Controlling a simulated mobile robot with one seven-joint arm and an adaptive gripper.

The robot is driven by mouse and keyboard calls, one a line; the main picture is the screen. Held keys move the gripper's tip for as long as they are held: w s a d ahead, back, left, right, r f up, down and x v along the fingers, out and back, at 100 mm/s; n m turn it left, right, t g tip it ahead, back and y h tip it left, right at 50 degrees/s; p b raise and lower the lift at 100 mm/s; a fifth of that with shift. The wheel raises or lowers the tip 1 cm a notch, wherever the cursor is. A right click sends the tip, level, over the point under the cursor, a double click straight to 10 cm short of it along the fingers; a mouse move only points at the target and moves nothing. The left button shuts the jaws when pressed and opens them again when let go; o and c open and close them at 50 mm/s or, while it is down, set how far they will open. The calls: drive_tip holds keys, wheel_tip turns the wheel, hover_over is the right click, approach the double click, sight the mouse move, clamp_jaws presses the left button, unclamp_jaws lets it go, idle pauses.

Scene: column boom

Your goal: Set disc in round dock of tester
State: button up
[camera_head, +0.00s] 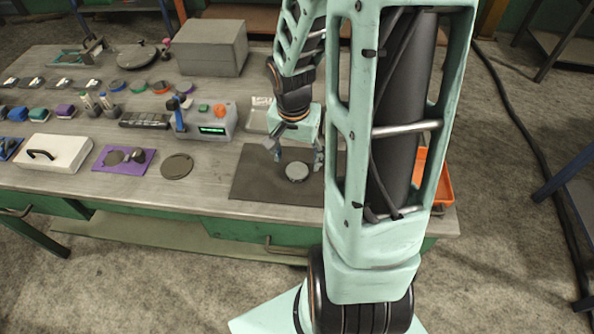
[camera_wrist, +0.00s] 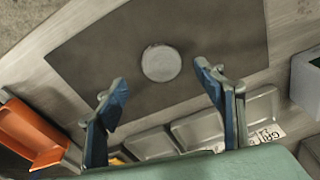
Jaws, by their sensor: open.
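A pale grey disc (camera_head: 297,171) lies flat on the dark mat (camera_head: 252,188); it also shows in the wrist view (camera_wrist: 161,63). My gripper (camera_head: 296,156) is open and empty above the mat, close to the disc. In the wrist view, my gripper's blue-padded fingertips (camera_wrist: 159,78) are spread wide, with the disc beyond them and between their lines. The tester (camera_head: 210,121) is a grey box with a green display and orange and green parts on top, left of the mat. I cannot make out its round dock clearly.
A compartmented metal tray (camera_wrist: 195,128) lies beside the mat. An orange bin (camera_wrist: 28,135) is at the table's end. A dark round plate (camera_head: 177,166), purple mat (camera_head: 108,163) and white lidded box (camera_head: 48,153) lie left. A large grey box (camera_head: 211,47) stands behind.

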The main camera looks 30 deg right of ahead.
sight(297, 170)
drive_tip(key=shift+w+f, duration=0.15)
drive_tip(key=shift+f, duration=1.05)
drive_tip(key=shift+w+f, duration=0.15)
drive_tip(key=shift+f, duration=1)
drive_tip(key=c, duration=1.7)
drive_tip(key=shift+r, duration=0.1)
drive_tip(key=shift+d+r, duration=0.1)
